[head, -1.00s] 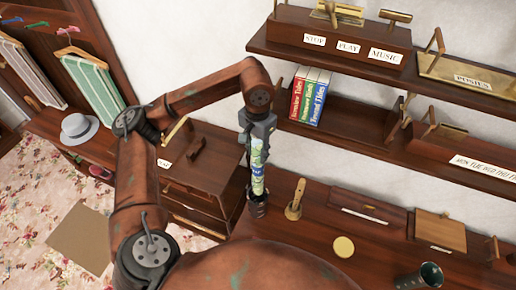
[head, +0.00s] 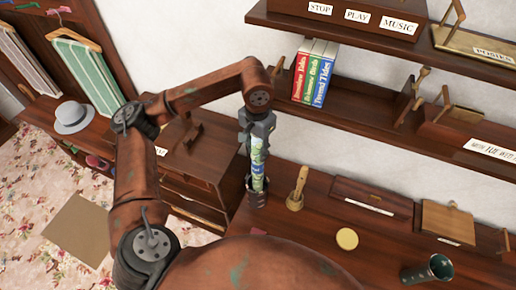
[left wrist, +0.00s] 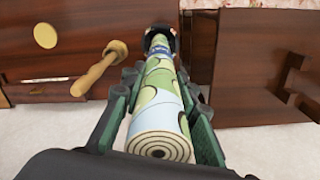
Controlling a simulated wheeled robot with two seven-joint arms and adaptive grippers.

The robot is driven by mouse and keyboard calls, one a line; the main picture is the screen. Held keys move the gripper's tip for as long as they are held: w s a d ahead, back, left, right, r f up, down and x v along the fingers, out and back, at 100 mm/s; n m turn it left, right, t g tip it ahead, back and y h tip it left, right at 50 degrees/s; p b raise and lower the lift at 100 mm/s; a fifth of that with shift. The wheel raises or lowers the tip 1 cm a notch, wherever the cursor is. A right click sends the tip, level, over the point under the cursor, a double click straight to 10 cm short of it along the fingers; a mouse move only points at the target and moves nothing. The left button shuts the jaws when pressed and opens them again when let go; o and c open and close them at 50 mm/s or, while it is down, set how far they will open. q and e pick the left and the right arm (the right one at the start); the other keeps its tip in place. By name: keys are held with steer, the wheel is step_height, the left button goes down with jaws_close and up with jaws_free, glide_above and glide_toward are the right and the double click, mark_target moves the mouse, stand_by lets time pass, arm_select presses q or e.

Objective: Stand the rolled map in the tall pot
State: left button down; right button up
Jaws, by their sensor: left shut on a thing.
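The rolled map (head: 257,162) is a tube with a green, blue and cream print. My left gripper (head: 257,142) is shut on its upper part and holds it nearly upright. The map's lower end is at the mouth of a dark pot (head: 256,199) on the brown desk and appears to be inside it; how deep is hidden. In the left wrist view, the map (left wrist: 160,95) runs between the fingers (left wrist: 157,100) away to the dark pot rim (left wrist: 160,32), its spiral end nearest me. My right gripper is not in view.
A wooden pestle-like object (head: 297,190) stands close right of the pot. A yellow disc (head: 347,239), a second dark cup (head: 428,270) and wooden boxes (head: 372,197) are further right. Shelves with books (head: 314,72) are behind. A grey hat (head: 74,117) is at left.

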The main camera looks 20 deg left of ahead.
arm_select(q)
steer(key=shift+f+b, duration=1.85)
steer(key=shift+f, duration=0.5)
steer(key=c, duration=1.4)
jaws_free()
step_height(320, 180, up, 12)
